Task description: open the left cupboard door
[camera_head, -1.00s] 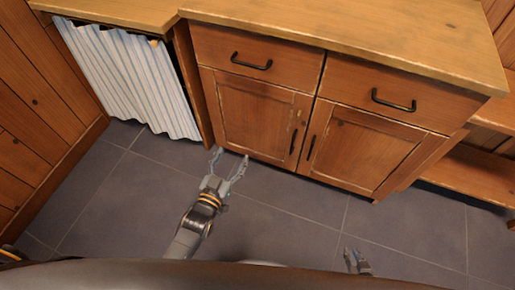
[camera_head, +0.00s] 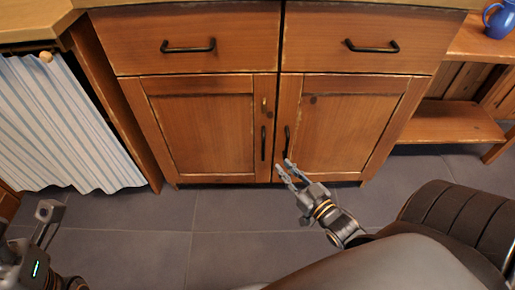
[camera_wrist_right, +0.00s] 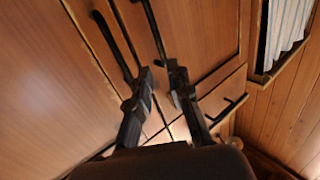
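The left cupboard door (camera_head: 200,125) is a shut wooden panel door. Its dark upright bar handle (camera_head: 263,143) is near its right edge, beside the right door's handle (camera_head: 286,140). My right gripper (camera_head: 284,168) is low in front of the doors, near the lower ends of both handles. In the right wrist view its fingers (camera_wrist_right: 163,88) are apart with nothing held. There the left door's handle (camera_wrist_right: 153,30) runs down towards the gap between the fingertips; contact cannot be told. My left gripper (camera_head: 46,215) is at the lower left, away from the cupboard, partly seen.
Two shut drawers with dark handles (camera_head: 188,46) are above the doors. A striped curtain (camera_head: 65,125) hangs to the left. A shelf (camera_head: 450,122) and a blue jug (camera_head: 500,20) are at the right. Grey floor tiles (camera_head: 150,225) lie clear in front.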

